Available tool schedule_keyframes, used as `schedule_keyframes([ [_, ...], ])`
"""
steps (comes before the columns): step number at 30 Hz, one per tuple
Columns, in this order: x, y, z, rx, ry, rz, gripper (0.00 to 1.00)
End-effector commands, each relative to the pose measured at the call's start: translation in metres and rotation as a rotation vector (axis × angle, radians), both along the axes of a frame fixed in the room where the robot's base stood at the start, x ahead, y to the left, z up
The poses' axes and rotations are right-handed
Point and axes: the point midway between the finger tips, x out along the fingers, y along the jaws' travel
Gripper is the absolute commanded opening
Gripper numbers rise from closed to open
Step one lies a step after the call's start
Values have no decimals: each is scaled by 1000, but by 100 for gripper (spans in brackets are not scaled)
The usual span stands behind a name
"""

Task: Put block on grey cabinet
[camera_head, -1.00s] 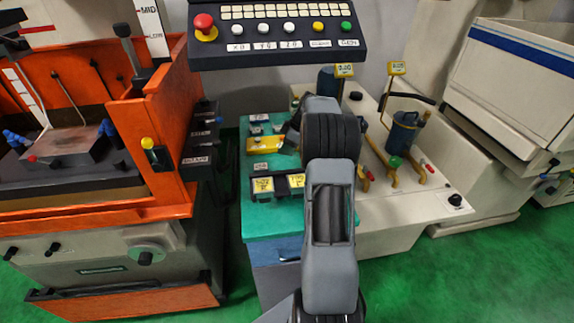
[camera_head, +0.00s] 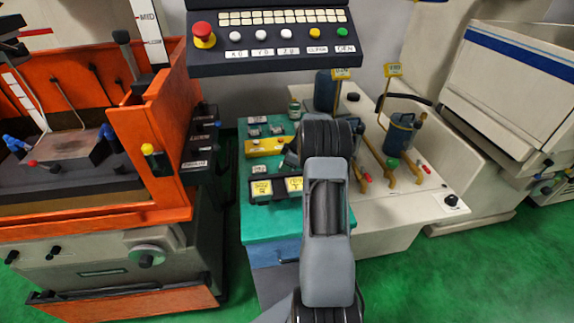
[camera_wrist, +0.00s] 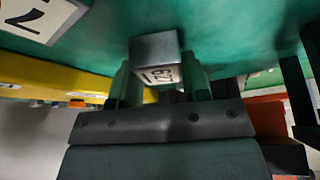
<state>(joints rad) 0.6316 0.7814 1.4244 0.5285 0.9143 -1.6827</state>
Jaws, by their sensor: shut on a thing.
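The block (camera_wrist: 154,48) is a small grey metal-looking piece with a white numbered label. In the wrist view it sits between the two fingers of my gripper (camera_wrist: 160,82), which are shut on it. The teal work surface (camera_wrist: 230,25) is close beyond the block; I cannot tell if they touch. In the head view my arm hides the gripper and the block. A pale grey-beige cabinet (camera_head: 425,195) stands to the right of the teal-topped bench (camera_head: 262,228); I cannot tell for certain that it is the grey cabinet.
A yellow bar (camera_head: 262,148), small labelled pieces and a dark tray (camera_head: 275,190) lie on the teal top. The pale cabinet carries a dark blue canister (camera_head: 400,130), yellow levers and knobs. A control panel (camera_head: 275,40) hangs above. An orange machine (camera_head: 155,120) stands left.

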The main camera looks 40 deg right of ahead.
Motion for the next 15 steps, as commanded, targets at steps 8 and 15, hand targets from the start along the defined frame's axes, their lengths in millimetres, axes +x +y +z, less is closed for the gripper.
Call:
schedule_keyframes([
  [8,0,0,-2,0,0,0,49],
  [15,0,0,-2,0,0,0,68],
])
